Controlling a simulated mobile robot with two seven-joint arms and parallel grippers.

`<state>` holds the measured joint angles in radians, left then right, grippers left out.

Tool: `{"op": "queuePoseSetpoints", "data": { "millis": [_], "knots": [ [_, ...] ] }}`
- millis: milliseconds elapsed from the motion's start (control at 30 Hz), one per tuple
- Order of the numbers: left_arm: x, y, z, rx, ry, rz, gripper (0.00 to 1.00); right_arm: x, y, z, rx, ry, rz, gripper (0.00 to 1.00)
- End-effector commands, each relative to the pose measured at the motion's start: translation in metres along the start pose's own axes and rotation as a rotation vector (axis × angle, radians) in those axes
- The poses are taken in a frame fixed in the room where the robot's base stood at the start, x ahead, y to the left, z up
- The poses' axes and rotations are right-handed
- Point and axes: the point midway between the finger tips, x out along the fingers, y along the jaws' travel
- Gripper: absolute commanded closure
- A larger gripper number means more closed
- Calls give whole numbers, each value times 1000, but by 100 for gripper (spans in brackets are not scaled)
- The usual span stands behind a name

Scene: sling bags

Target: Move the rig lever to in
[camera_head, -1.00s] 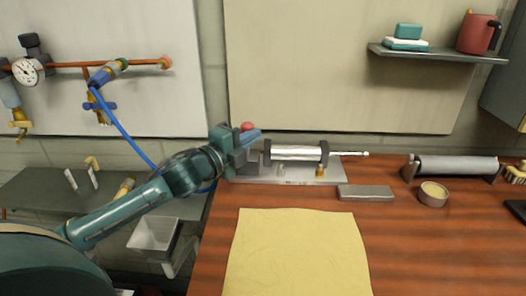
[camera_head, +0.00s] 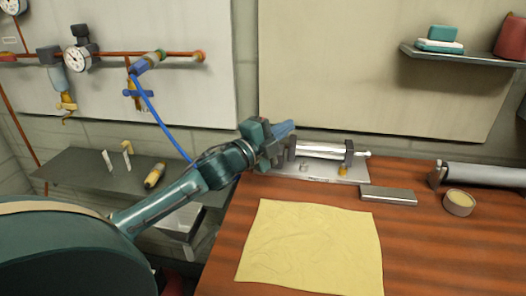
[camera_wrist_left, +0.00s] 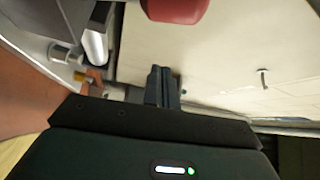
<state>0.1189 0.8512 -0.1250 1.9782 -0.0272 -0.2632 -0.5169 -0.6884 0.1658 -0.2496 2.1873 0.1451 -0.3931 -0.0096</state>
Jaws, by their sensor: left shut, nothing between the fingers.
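The rig is a silver cylinder (camera_head: 322,151) held in dark brackets on a grey base plate (camera_head: 318,170), near the back left of the wooden bench. My left gripper (camera_head: 284,130) is at the rig's left end, with its blue fingers raised and hiding the lever in the head view. In the wrist view, the closed fingers (camera_wrist_left: 162,84) have nothing between them. A red knob (camera_wrist_left: 174,9), seemingly the lever's, shows at the top edge there, apart from the fingertips. The lever's position cannot be told. My right gripper is not in view.
A yellow cloth (camera_head: 312,245) lies on the bench in front of the rig. A grey block (camera_head: 388,195), a round tin (camera_head: 458,202) and a roller (camera_head: 490,176) are to the right. A blue hose (camera_head: 160,122) hangs behind my left arm from the wall pipe.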

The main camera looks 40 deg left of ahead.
Motion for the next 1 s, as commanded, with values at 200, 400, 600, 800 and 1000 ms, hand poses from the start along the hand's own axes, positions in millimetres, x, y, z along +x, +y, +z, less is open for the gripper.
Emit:
{"op": "queuePoseSetpoints", "data": {
  "millis": [200,400,600,800,1000],
  "knots": [
    [-33,7,0,-3,-1,5,100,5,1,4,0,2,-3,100],
    [-64,9,0,-3,-1,4,100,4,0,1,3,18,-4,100],
    [-87,11,0,-4,0,2,100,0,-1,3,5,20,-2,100],
    [-98,11,0,-2,-1,1,100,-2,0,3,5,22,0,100],
    [-99,10,-1,-1,0,0,100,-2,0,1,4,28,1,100]
  ]
}}
